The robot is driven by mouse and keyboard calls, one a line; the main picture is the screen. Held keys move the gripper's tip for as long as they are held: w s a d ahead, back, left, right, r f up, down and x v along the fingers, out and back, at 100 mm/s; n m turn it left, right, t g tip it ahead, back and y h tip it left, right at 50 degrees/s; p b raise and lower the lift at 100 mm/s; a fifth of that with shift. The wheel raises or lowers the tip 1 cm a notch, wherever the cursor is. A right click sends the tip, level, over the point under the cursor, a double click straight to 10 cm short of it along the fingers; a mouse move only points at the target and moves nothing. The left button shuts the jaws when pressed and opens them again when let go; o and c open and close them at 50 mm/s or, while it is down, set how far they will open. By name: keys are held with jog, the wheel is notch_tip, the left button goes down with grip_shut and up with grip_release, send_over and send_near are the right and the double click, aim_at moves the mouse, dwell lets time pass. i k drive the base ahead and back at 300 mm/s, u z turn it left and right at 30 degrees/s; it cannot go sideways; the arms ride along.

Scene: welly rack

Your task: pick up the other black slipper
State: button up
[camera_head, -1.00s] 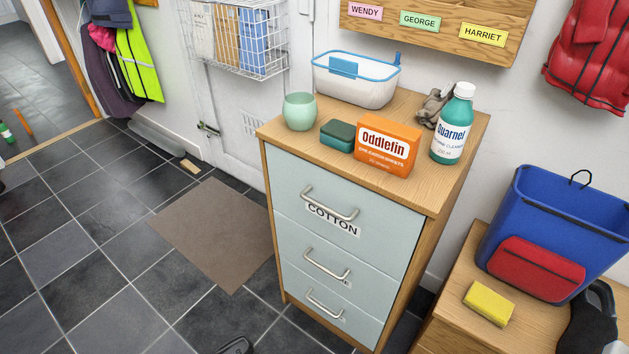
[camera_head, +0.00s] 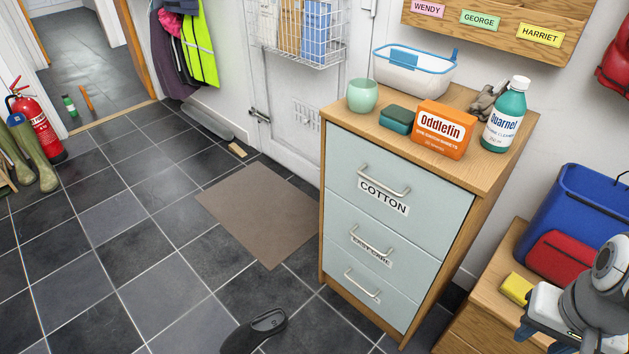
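A black slipper (camera_head: 255,332) lies on the dark tiled floor at the bottom of the view, in front of the drawer unit and a little left of it. Its near end is cut off by the lower frame edge. No second slipper shows. Part of my grey arm, with a pale block and dark parts at its end (camera_head: 548,318), is at the lower right, in front of the wooden bench. It is well to the right of the slipper. I cannot make out the fingertips or anything between them.
A drawer unit (camera_head: 398,205) labelled COTTON stands between the slipper and the wall, with a bottle, box and tub on top. A brown mat (camera_head: 258,215) lies behind the slipper. A fire extinguisher (camera_head: 35,120) and wellies (camera_head: 33,152) stand far left. The left floor is open.

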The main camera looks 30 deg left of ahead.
aim_at(245, 339)
jog(key=u, duration=3.5)
jog(key=k, duration=1.25)
jog(key=z, duration=0.8)
jog(key=i, duration=0.95)
jog(key=u, duration=0.05)
